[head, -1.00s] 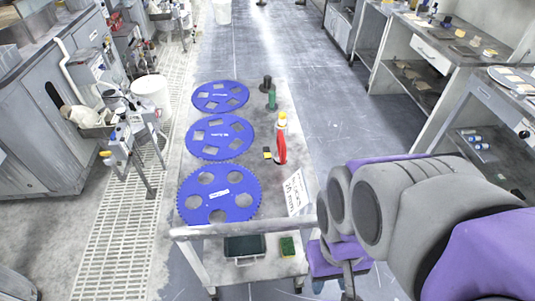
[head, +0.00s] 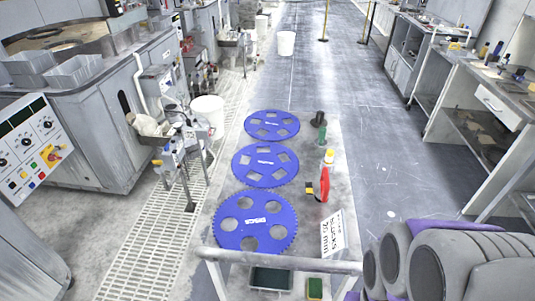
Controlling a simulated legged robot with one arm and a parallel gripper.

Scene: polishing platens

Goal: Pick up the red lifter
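A red lifter (head: 324,184) stands on the cart's grey top (head: 228,182), on its right side in the head view. It looks like a red curved piece with a small yellow and black part at its left. A yellow-capped white bottle (head: 328,157) stands just behind it. My arm shows at the lower right, grey and purple, apart from the lifter. My gripper is not in view.
Three blue toothed discs (head: 254,221) lie along the cart's left side. A green bottle (head: 322,134) and a dark object (head: 319,118) stand farther back. A sign (head: 332,233) is at the front right. A white bucket (head: 207,112) stands left of the cart. The floor right of it is clear.

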